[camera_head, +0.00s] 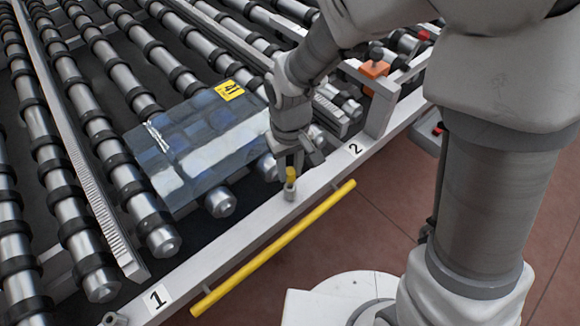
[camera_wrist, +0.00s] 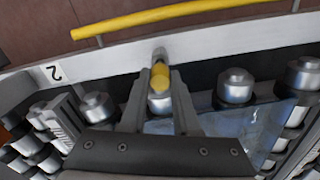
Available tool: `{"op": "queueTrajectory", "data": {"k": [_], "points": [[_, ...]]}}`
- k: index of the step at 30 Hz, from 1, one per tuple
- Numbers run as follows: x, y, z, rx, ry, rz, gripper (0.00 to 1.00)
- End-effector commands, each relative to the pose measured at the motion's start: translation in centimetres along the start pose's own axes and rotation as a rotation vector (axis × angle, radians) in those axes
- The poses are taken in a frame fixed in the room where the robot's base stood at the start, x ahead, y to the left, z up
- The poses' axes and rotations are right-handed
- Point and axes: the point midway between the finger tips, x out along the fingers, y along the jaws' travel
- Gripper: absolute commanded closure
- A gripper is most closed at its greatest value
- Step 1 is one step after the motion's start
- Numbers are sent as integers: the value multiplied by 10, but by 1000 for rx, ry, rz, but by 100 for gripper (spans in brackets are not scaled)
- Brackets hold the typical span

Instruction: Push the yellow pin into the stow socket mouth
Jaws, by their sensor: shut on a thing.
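The yellow pin (camera_head: 291,174) is upright between the fingers of my gripper (camera_head: 292,163), which is shut on it. A short grey socket (camera_head: 290,191) stands on the white front rail directly below the pin. The pin's lower end meets the socket mouth in the head view; how deep it sits I cannot tell. In the wrist view the yellow pin (camera_wrist: 160,76) shows between the two fingertips of my gripper (camera_wrist: 158,80), in line with the socket (camera_wrist: 159,54) beyond it. The fingers partly hide the pin.
A yellow bar (camera_head: 272,250) runs along the rail's outer side. Number plates 1 (camera_head: 157,298) and 2 (camera_head: 355,149) mark the white rail (camera_head: 235,243).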

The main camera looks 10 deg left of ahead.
Motion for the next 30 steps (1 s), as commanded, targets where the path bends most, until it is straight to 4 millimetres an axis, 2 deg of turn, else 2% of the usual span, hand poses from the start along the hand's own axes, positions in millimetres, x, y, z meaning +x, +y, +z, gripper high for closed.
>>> {"op": "queueTrajectory", "data": {"k": [30], "points": [[27,0,0,0,0,0,100]]}}
